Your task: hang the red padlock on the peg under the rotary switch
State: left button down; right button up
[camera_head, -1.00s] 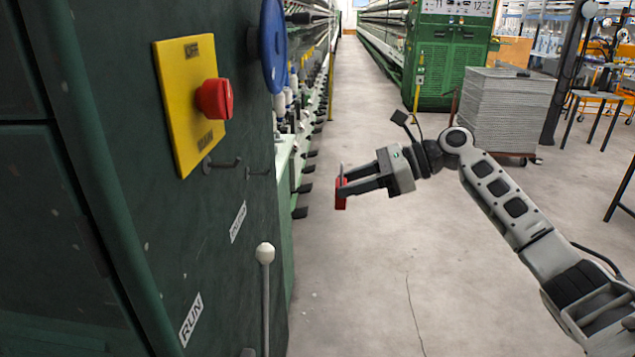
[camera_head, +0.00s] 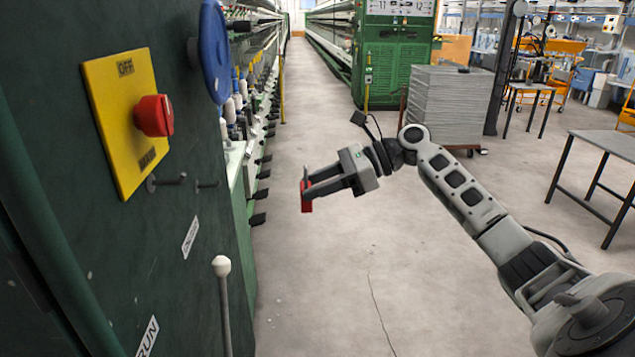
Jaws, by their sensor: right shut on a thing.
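The red padlock (camera_head: 306,196) is between the fingers of my right gripper (camera_head: 308,187), which is shut on it. The gripper holds it in the air over the aisle, to the right of the machine panel and apart from it. The rotary switch (camera_head: 154,115) is a red knob on a yellow plate (camera_head: 118,150) marked OFF at the top. A dark peg (camera_head: 166,181) sticks out of the green panel just under the plate. It is bare. My left gripper does not show.
A second short peg (camera_head: 207,184) and a blue disc (camera_head: 214,52) are to the right of the plate. A lever with a white knob (camera_head: 221,266) stands in front of the panel, lower down. A grey stack (camera_head: 449,104) stands at the back. The floor between is clear.

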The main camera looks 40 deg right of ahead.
jog(key=shift+r+p, duration=0.55)
jog(key=shift+p, duration=0.2)
jog(key=s+d+p, duration=0.2)
jog(key=s+d, duration=0.2)
jog(key=d, duration=0.2)
jog(key=shift+s+d+p, duration=0.15)
jog(key=shift+p, duration=0.15)
dwell(1.0)
